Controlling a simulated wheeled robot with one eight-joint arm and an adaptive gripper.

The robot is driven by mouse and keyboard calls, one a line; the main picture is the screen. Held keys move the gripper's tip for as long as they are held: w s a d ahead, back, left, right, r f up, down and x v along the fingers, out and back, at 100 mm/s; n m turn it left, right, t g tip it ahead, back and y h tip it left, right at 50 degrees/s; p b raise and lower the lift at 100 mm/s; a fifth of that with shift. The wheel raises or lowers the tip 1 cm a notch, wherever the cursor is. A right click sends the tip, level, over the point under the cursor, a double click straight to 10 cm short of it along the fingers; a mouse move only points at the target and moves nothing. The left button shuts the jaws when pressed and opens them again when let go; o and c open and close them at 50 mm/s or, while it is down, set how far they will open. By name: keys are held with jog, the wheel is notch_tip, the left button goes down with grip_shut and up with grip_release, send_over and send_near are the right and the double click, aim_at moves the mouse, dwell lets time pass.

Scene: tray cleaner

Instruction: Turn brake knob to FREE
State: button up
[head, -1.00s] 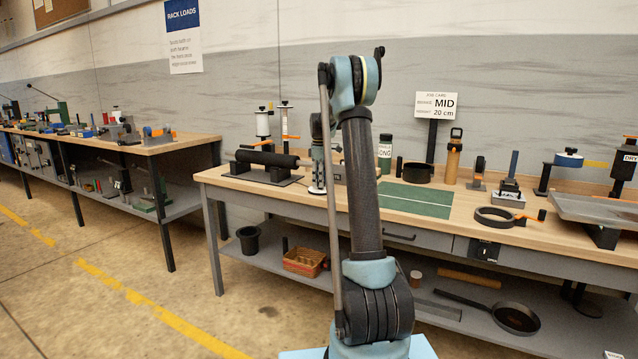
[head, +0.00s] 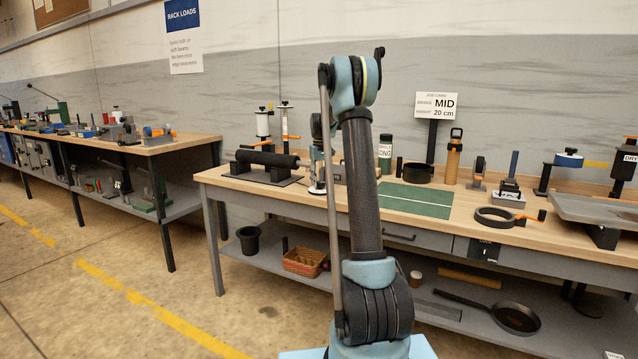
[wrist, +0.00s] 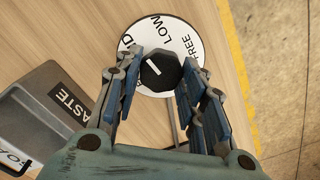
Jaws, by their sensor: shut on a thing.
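The brake knob (wrist: 160,72) is black with a white pointer line, on a round white dial (wrist: 129,73) in the wrist view. The dial shows LOW at the top, FREE at the right and a partly hidden label ending in D at the left. The pointer aims up and left, toward the side of that partly hidden label, away from FREE. My gripper (wrist: 162,67) is shut on the knob, with one blue-grey finger on each side.
A dark bin marked WASTE (wrist: 70,97) stands left of the gripper. The bench edge and floor lie to the right in the wrist view. A black roller (head: 267,158) and a green mat (head: 415,199) are on the bench in the head view.

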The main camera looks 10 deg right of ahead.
aim_at(320, 182)
jog(key=m, duration=0.5)
jog(key=shift+w+m, duration=0.15)
jog(key=shift+m, duration=0.15)
jog(key=m, duration=1)
jog(key=shift+m, duration=2.6)
jog(key=o, duration=1.1)
notch_tip(320, 182, up, 12)
jog(key=shift+f, duration=0.1)
